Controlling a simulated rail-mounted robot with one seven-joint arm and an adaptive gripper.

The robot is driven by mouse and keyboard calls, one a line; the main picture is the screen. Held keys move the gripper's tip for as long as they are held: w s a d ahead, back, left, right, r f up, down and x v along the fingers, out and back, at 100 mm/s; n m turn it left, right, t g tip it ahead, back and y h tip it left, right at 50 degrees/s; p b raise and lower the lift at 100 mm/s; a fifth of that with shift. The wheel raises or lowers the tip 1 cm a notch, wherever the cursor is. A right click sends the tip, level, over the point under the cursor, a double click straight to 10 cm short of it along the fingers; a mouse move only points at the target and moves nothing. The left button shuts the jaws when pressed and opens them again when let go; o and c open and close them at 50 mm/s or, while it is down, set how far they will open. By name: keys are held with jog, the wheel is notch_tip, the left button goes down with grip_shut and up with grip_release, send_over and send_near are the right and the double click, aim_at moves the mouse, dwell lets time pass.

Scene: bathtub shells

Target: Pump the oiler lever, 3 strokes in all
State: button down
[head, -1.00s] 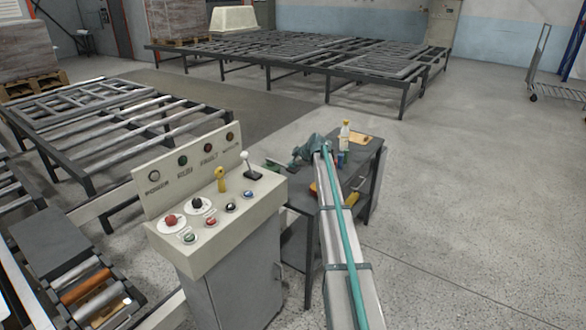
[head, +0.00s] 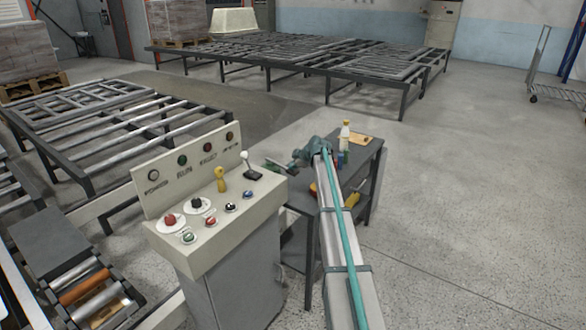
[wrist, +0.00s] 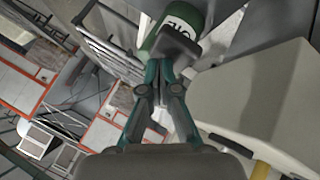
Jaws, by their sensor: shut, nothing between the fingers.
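The green oiler (wrist: 187,17) shows at the top of the wrist view, a round body with a white label reading OIL. A dark grey block (wrist: 177,46), apparently the end of its lever, lies in front of it. My gripper (wrist: 162,70) is shut and empty, its fingertips just at this block; I cannot tell whether they touch. In the head view my gripper (head: 274,166) is beside the back right edge of the control console, and the oiler is mostly hidden or too small to make out there.
The cream control console (head: 222,225) with buttons and a joystick (head: 246,165) stands close to the gripper. A dark table (head: 362,172) holds a bottle (head: 345,135) and tools, partly behind my arm. Roller frames (head: 120,125) stand at left; open floor lies to the right.

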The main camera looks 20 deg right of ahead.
jog(key=shift+f+b, duration=0.55)
jog(key=shift+f, duration=0.15)
dwell(0.5)
jog(key=shift+r, duration=0.2)
dwell(0.5)
jog(key=shift+r, duration=2.05)
jog(key=shift+r, duration=0.15)
jog(key=shift+r+p, duration=0.5)
jog(key=shift+r, duration=1.85)
